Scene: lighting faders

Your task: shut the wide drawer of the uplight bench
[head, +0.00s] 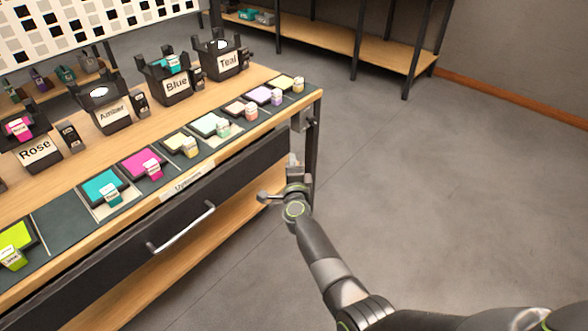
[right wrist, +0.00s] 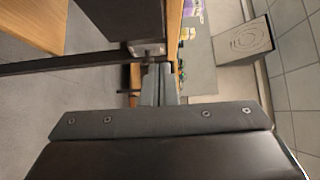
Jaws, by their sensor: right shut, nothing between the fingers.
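The uplight bench (head: 262,88) has a wooden top and dark legs. Its wide drawer (head: 235,180) has a long dark front with a silver bar handle (head: 183,228), under a pale label on the bench edge. I cannot tell for sure how far the front stands out. My right gripper (head: 292,163) is shut and empty near the drawer front's right end, by the bench leg. In the right wrist view its fingers (right wrist: 158,84) are together, close to a dark panel (right wrist: 125,18) that looks like the drawer front; contact is unclear. My left gripper is out of view.
Coloured tiles with small labelled blocks line the bench's front strip, such as a magenta tile (head: 140,163). A lower shelf (head: 150,285) runs under the drawer. The floor (head: 430,170) to the right is clear.

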